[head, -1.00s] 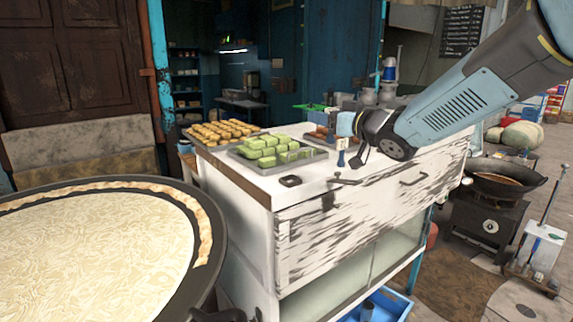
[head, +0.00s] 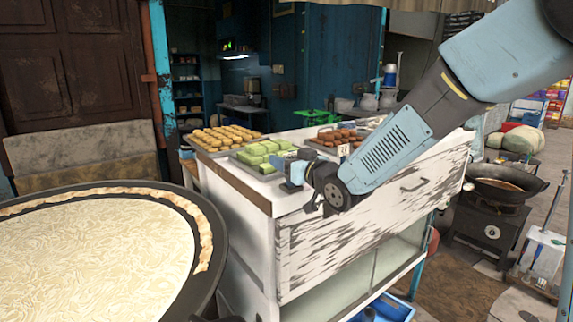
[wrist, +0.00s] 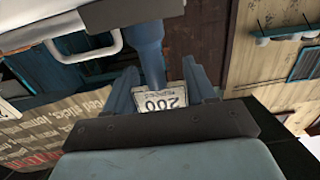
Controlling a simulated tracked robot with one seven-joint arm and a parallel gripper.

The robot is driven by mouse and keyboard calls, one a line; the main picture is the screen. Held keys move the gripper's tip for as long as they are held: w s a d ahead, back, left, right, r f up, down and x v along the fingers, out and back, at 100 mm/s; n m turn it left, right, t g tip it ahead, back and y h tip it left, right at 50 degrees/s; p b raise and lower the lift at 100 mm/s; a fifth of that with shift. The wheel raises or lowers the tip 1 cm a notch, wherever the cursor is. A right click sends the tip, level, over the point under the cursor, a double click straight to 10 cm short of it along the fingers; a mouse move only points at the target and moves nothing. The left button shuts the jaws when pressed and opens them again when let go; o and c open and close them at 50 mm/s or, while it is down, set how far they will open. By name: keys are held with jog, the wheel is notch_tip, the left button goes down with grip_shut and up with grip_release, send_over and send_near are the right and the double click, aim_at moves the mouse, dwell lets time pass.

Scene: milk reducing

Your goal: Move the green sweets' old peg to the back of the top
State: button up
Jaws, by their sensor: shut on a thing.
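The green sweets (head: 262,150) sit on a grey tray (head: 236,160) on the white counter top (head: 250,181). In the head view my gripper (head: 293,172) is low over the counter, by the tray's front right corner. In the wrist view my gripper (wrist: 163,80) is shut on a blue peg (wrist: 148,45), which stands between its two fingers. A white card reading 200 (wrist: 160,98) shows upside down between the fingers; I cannot tell whether it is fixed to the peg. The peg is hard to make out in the head view.
Yellow-brown sweets (head: 222,139) lie on a tray at the back left. Brown sweets (head: 340,137) lie on a tray behind my arm, with a small white card (head: 342,150) before them. A large round pan (head: 100,250) is at the left; a dark wok (head: 505,185) stands right.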

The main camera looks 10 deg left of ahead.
jog(key=shift+f, duration=0.55)
jog(key=shift+f, duration=0.2)
jog(key=o, duration=1)
